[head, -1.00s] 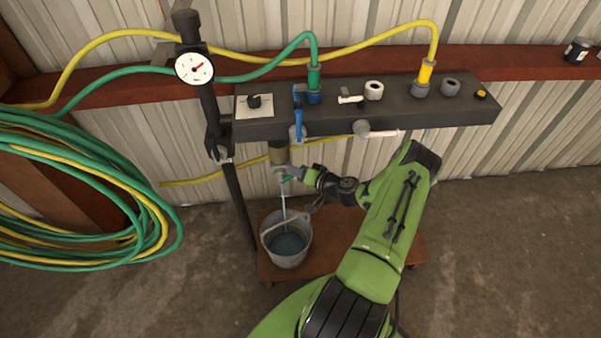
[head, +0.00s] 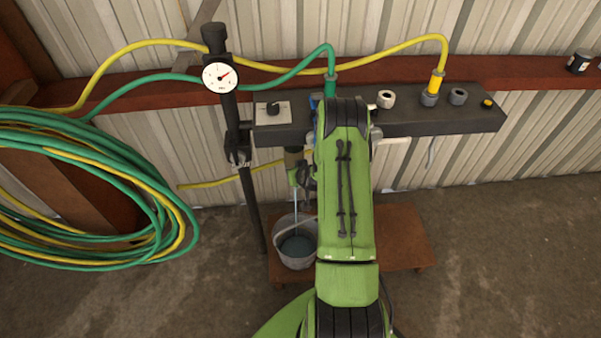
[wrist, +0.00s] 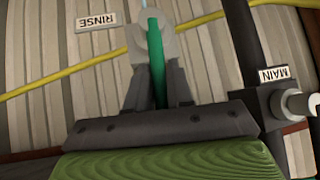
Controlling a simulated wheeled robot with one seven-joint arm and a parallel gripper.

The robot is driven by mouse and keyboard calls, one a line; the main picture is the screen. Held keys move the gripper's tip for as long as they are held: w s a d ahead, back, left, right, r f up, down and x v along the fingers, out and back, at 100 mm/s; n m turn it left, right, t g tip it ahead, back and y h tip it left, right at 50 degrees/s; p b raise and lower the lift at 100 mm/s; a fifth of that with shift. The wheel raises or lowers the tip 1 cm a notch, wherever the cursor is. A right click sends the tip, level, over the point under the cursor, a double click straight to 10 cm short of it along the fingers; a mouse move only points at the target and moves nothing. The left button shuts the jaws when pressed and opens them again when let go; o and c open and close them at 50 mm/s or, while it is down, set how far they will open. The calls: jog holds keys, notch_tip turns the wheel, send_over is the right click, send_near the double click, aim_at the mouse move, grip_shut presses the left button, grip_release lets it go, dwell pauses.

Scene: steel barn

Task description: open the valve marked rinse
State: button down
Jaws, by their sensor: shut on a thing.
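In the wrist view, my gripper (wrist: 159,84) is shut on a green lever (wrist: 156,48), with one dark finger on each side. The lever sits on a pale grey valve body (wrist: 142,42). A white plate reading RINSE (wrist: 97,22), upside down, is on the wall side to its left. In the head view the green lever (head: 292,177) shows below the dark manifold, and my arm covers much of the gripper. A thin stream of water (head: 285,200) runs from the outlet there into a grey bucket (head: 297,262).
A plate reading MAIN (wrist: 274,74) is near a grey knob (wrist: 298,105). The dark manifold (head: 420,123) carries hose fittings; my arm hides its middle. A gauge (head: 220,77) is on the upright pipe at left. Coiled hoses (head: 90,190) hang farther left. A low wooden stand (head: 405,240) is under the bucket.

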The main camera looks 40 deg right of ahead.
jog(key=shift+a, duration=0.25)
dwell(0.4)
jog(key=c, duration=1.1)
grip_release()
jog(key=shift+w+f, duration=0.1)
jog(key=p+v, duration=0.1)
jog(key=v, duration=1.4)
jog(key=shift+a+r+p, duration=0.35)
jog(key=shift+r, duration=0.1)
